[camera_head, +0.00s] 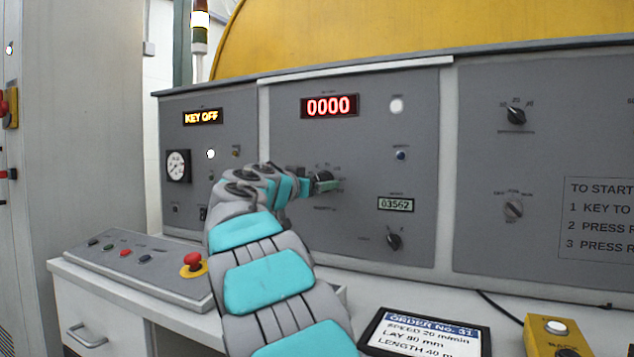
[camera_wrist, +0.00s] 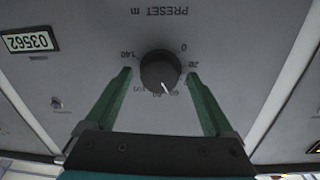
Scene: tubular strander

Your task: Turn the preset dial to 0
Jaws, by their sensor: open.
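The preset dial is a round black knob (camera_wrist: 160,70) with a white pointer line. It shows upside down in the wrist view below the label PRESET m (camera_wrist: 160,11). The pointer aims toward the lower right, near the 60 mark, with the 0 mark (camera_wrist: 184,47) at the upper right. My gripper (camera_wrist: 159,76) is open, its two green fingers on either side of the knob with a visible gap to each. In the head view my gripper (camera_head: 314,186) is at the middle panel and partly hides the dial (camera_head: 324,176).
A red display reads 0000 (camera_head: 330,106) above the dial. A counter reads 03562 (camera_head: 395,204), and a black knob (camera_head: 394,241) is below it. An order card (camera_head: 425,333) and a yellow box (camera_head: 555,337) are on the desk. A red mushroom button (camera_head: 193,261) is at left.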

